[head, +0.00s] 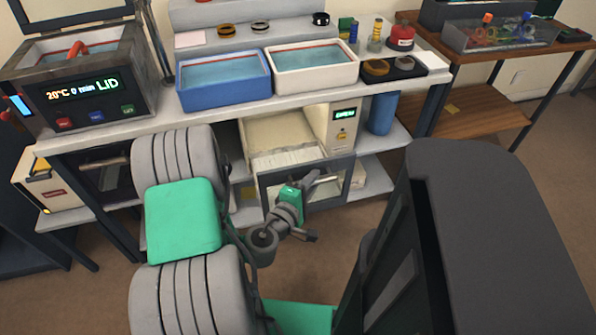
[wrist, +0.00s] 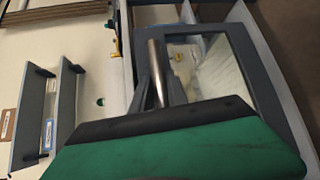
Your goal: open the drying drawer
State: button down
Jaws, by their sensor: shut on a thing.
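The drying drawer (head: 328,190) is in the cabinet on the shelf under the bench. It has a dark grey front frame with a window, and it stands out from the cabinet, with its pale inside showing behind the front. My gripper (head: 312,180) is at this front and partly covers it. In the wrist view, my gripper (wrist: 160,92) is shut on the drawer's round metal handle (wrist: 155,58). The drawer front (wrist: 245,45) and its window fill the right of that view. The grip itself is small in the head view.
The drawer's cabinet (head: 340,125) has a lit green display. A blue tub (head: 225,100) and a white tub (head: 315,90) stand on the bench above. A blue cylinder (head: 381,113) is right of the cabinet. Floor in front of the drawer is partly hidden by my arm.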

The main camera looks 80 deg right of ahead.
jog(key=shift+a, duration=0.15)
jog(key=c, duration=1.6)
grip_release()
jog(key=shift+o, duration=0.2)
